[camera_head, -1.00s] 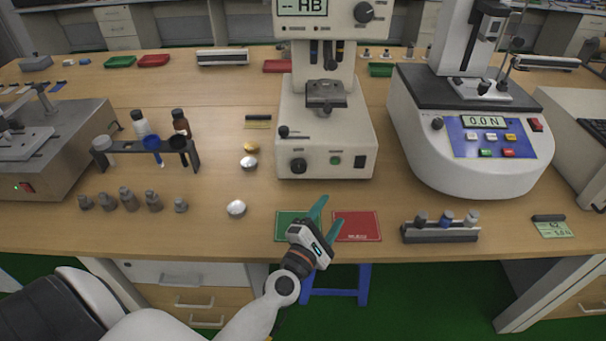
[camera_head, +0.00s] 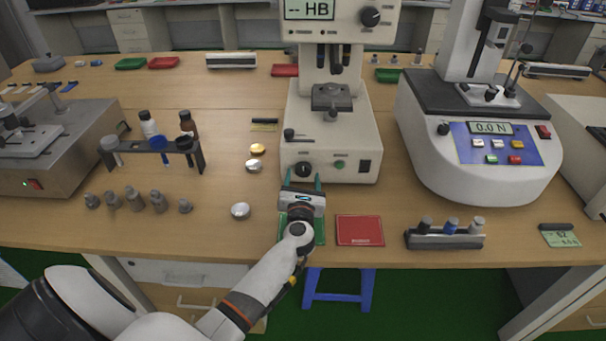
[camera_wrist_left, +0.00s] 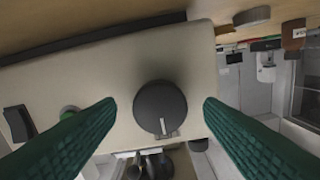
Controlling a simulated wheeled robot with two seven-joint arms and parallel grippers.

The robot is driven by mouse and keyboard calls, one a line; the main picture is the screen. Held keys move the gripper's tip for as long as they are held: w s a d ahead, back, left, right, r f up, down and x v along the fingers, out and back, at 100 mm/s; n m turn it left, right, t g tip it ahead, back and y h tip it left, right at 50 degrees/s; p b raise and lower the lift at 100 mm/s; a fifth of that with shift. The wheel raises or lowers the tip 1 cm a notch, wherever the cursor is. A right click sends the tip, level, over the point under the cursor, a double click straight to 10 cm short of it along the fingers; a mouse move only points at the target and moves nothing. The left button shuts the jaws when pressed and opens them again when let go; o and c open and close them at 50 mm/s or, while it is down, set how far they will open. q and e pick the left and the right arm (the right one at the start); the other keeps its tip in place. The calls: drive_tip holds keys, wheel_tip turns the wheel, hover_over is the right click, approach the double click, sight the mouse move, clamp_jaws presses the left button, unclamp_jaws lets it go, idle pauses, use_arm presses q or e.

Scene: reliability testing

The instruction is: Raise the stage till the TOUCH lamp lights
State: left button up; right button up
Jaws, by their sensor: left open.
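The hardness tester (camera_head: 335,120) stands in the middle of the table, with its display reading "-- HB" at the top. Its small stage (camera_head: 332,98) sits below the lens turret with a gap between them. A black knob (camera_head: 303,169) is on the front of its base; in the left wrist view the knob (camera_wrist_left: 160,108) has a white mark and lies between my fingers. My left gripper (camera_head: 303,182) is open in front of the knob, its green fingers on either side and apart from it. I cannot make out a lit TOUCH lamp. My right gripper is not in view.
A green mat (camera_head: 318,228) lies under my left wrist, a red mat (camera_head: 360,230) beside it.

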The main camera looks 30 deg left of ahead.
use_arm(q)
drive_tip(key=shift+x, duration=1.05)
drive_tip(key=c, duration=1)
